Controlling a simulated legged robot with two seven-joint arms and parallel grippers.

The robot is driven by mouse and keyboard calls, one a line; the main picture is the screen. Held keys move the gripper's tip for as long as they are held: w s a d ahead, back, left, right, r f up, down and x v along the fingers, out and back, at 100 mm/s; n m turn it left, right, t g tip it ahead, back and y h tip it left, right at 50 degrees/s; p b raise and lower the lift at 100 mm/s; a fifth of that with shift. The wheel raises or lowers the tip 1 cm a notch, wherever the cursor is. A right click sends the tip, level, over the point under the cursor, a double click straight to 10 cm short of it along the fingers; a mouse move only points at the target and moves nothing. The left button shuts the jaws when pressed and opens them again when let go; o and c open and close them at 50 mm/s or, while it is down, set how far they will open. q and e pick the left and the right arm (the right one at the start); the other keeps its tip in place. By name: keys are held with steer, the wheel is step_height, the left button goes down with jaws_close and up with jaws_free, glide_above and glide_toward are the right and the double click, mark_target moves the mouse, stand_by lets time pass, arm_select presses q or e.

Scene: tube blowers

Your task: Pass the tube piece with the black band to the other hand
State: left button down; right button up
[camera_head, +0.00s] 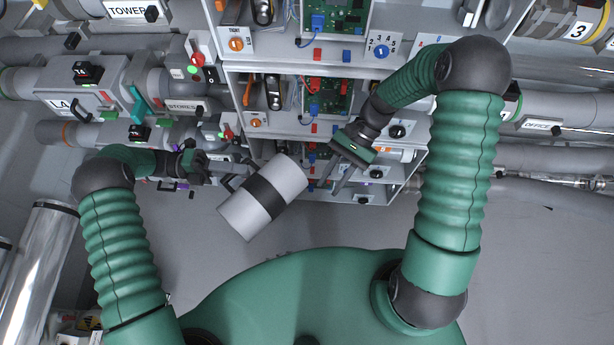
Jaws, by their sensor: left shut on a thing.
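The tube piece with the black band (286,178) is a light grey cylinder in the middle of the head view, tilted with its upper end to the right. Its black band (265,198) runs around its middle. My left gripper (236,172) comes in from the left and is shut on the tube piece at its upper left side; the exact contact is hard to see. My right gripper (333,180) points down beside the tube's upper right end. Its two fingers are apart, with no tube visible between them, and it looks empty.
A rack with green circuit boards (335,97), switches and knobs stands behind the grippers. Grey pipes with labels such as STORES (186,107) and OFFICE (541,125) run along both sides. A shiny metal cylinder (38,255) stands at lower left. Open floor (540,270) shows at lower right.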

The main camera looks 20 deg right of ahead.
arm_select(q)
steer(key=shift+s+d+r, duration=0.2)
steer(key=shift+d, duration=0.05)
arm_select(e)
steer(key=w+a+m+y, duration=0.1)
steer(key=w+m+y, duration=0.25)
steer(key=y, duration=0.35)
arm_select(q)
steer(key=shift+a, duration=0.1)
arm_select(e)
steer(key=n+g, duration=0.2)
steer(key=g, duration=0.2)
glide_toward(286, 204)
steer(key=a+f, duration=0.1)
steer(key=a, duration=0.1)
arm_select(q)
steer(key=shift+a, duration=0.15)
arm_select(e)
steer(key=shift+y, duration=0.3)
steer(key=x, duration=0.4)
steer(key=s+x, duration=0.1)
steer(key=x, duration=0.1)
steer(key=shift+s+r, duration=0.15)
steer(key=shift+s, duration=0.05)
arm_select(q)
steer(key=shift+d, duration=0.2)
arm_select(e)
steer(key=shift+s+a, duration=0.2)
steer(key=shift+a, duration=0.2)
